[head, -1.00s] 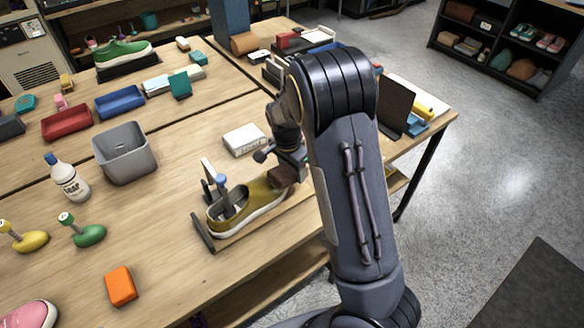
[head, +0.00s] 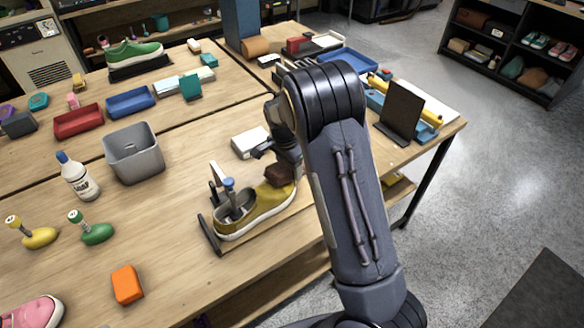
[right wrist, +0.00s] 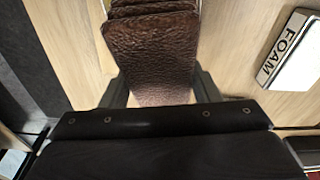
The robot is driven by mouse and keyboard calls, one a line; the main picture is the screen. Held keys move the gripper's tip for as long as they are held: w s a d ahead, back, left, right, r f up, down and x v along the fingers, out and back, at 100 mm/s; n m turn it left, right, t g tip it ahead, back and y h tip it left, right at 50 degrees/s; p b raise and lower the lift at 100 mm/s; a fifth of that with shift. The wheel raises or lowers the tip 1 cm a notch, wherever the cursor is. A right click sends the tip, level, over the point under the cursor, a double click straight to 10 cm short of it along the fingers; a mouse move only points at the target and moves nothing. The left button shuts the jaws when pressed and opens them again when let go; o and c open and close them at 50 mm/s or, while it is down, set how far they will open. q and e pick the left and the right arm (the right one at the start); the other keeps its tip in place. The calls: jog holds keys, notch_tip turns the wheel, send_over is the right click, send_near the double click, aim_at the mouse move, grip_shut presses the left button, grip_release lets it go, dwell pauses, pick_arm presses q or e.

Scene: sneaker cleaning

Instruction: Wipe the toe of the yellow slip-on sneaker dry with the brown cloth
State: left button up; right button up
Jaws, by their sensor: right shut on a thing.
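The yellow slip-on sneaker (head: 262,205) sits on a clamp stand (head: 210,236) near the table's front edge, its toe pointing right toward my arm. The brown cloth (head: 279,174) is at the toe's upper side, and it fills the middle top of the right wrist view (right wrist: 152,50) as a folded, textured stack. My right gripper (head: 286,163) is shut on the cloth over the toe. Whether the cloth presses on the toe is hard to tell, because the cloth and gripper hide part of it. My left gripper is not in view.
A white box (head: 249,142) lies just behind the sneaker; the right wrist view shows a box marked FOAM (right wrist: 294,50). A grey bin (head: 134,155), a soap bottle (head: 77,177) and an orange block (head: 127,284) stand to the left.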

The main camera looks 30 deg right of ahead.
jog(key=shift+f, duration=0.15)
jog(key=shift+w+a+p, duration=0.15)
jog(key=shift+w+a, duration=0.1)
jog(key=shift+w, duration=0.75)
jog(key=shift+w+a+p, duration=0.15)
jog(key=shift+w+a, duration=0.05)
jog(key=shift+w, duration=0.75)
jog(key=shift+s+d+b, duration=0.15)
jog(key=shift+s+d, duration=0.05)
jog(key=shift+s, duration=0.6)
jog(key=shift+s+d+b, duration=0.15)
jog(key=shift+s, duration=0.6)
jog(key=shift+s+d, duration=0.1)
jog(key=shift+s, duration=0.35)
